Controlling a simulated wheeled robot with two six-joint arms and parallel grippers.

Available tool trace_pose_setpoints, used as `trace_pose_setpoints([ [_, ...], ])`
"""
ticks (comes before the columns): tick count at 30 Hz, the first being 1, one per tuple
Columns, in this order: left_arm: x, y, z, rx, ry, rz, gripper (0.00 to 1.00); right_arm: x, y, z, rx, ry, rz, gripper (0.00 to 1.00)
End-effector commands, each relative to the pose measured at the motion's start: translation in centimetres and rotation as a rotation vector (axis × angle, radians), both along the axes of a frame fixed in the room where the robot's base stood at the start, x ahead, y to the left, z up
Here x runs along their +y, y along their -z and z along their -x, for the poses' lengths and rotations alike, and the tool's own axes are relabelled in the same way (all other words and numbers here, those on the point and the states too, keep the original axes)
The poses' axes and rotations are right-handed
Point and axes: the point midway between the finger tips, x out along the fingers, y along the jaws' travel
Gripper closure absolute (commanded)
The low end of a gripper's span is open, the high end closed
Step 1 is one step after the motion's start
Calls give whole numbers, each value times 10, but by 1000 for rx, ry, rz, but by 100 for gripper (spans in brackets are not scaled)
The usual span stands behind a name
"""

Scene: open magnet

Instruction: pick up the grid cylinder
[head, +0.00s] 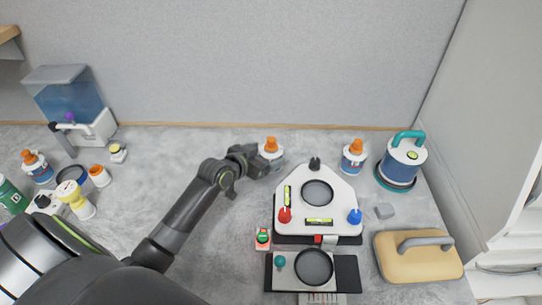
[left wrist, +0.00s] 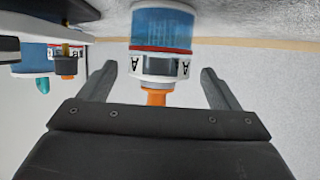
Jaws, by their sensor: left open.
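No cylinder with a clear grid pattern can be made out. The nearest round thing to my left gripper (head: 262,164) is a bottle with an orange cap (head: 271,144), at the back of the counter. In the left wrist view the same bottle (left wrist: 162,32) appears upside down, with blue contents, a red line and a white band with black letters. My left gripper (left wrist: 158,68) is open, one finger on each side of the bottle's cap end in that view. Whether a finger touches it cannot be told. My right gripper is not in view.
A similar bottle (head: 353,160) and a blue-white canister with a teal handle (head: 402,164) stand to the right. A white device with a round dish (head: 340,190) stands in front. A tan handled block (head: 418,268) lies right. Several bottles and a water tank (head: 68,100) crowd the left.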

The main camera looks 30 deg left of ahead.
Motion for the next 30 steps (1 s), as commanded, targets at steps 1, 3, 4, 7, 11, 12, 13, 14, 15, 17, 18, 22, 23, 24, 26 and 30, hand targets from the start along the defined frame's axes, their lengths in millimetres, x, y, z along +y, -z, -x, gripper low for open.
trace_pose_setpoints([
  [1,-2,0,-7,1,-1,4,16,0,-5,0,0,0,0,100],
  [3,-4,4,-14,1,0,3,16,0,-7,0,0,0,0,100],
  [4,-4,6,-17,1,-1,4,16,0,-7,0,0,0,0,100],
  [7,-6,10,-24,0,-1,3,16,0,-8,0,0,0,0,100],
  [11,-6,12,-29,0,0,1,16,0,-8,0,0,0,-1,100],
  [12,-6,12,-30,-1,0,1,16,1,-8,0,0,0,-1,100],
  [13,-7,13,-30,-1,0,0,16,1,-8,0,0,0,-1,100],
  [14,-7,13,-30,-1,-1,0,16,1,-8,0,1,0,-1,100],
  [15,-6,13,-30,-1,-1,0,16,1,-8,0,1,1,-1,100],
  [17,-6,13,-30,-1,-1,0,16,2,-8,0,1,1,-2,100],
  [18,-6,13,-29,-1,-1,0,17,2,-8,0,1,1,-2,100],
  [22,-6,13,-29,-1,-1,1,34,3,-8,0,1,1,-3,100],
  [23,-6,13,-29,-1,-1,1,38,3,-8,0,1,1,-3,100],
  [24,-6,13,-29,-1,-1,1,43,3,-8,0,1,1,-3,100],
  [26,-6,13,-29,-1,-1,1,51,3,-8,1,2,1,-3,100],
  [30,-6,13,-29,-1,-1,0,70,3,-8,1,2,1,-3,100],
])
